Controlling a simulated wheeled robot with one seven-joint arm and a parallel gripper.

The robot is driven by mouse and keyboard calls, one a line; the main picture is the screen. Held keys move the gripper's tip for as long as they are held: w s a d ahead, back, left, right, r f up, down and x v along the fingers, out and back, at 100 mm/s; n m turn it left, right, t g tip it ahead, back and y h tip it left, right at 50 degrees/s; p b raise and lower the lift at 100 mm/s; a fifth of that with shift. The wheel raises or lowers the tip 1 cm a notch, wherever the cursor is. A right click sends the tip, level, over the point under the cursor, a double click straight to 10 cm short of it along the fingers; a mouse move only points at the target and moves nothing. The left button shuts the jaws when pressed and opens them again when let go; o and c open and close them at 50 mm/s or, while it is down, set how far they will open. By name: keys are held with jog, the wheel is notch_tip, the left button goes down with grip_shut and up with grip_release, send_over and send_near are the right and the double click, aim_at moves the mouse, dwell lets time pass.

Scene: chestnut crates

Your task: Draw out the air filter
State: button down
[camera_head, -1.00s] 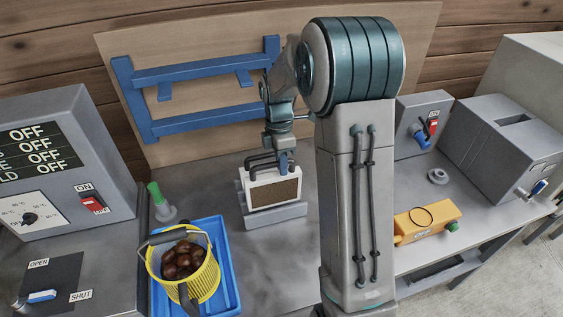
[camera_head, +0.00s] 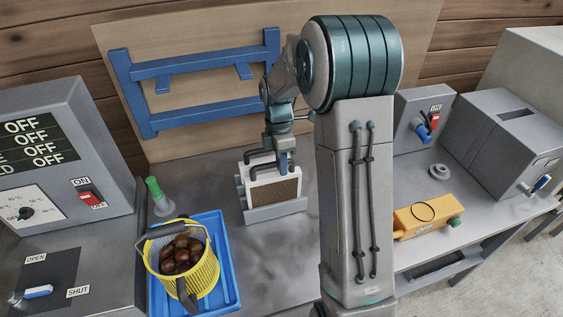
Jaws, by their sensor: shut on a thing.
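The air filter (camera_head: 272,194) is a pale-framed panel with a brown mesh face. It stands upright in a grey slotted holder (camera_head: 276,212) on the grey bench, with its lower edge hidden behind the holder's front wall. Dark handle bars (camera_head: 258,154) stick up at its top. My gripper (camera_head: 284,168) points down from above and is shut on the filter's handle at the top right. The fingertips hide part of the handle, so the exact grasp is hard to see.
A yellow basket of chestnuts (camera_head: 210,278) stands in a blue tray (camera_head: 229,247) to the left. A green-topped bottle (camera_head: 155,191) is behind it. A blue rack (camera_head: 195,66) hangs at the back. An orange box (camera_head: 427,216) lies right of my arm. The bench before the holder is clear.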

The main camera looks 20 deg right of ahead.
jog(key=shift+f+b, duration=1.05)
jog(key=shift+f, duration=0.7)
jog(key=c, duration=1.3)
grip_release()
notch_tip(320, 180, up, 14)
jog(key=w, duration=0.2)
jog(key=shift+w+f+b, duration=0.2)
jog(key=shift+w+b, duration=0.15)
jog(key=shift+b, duration=0.1)
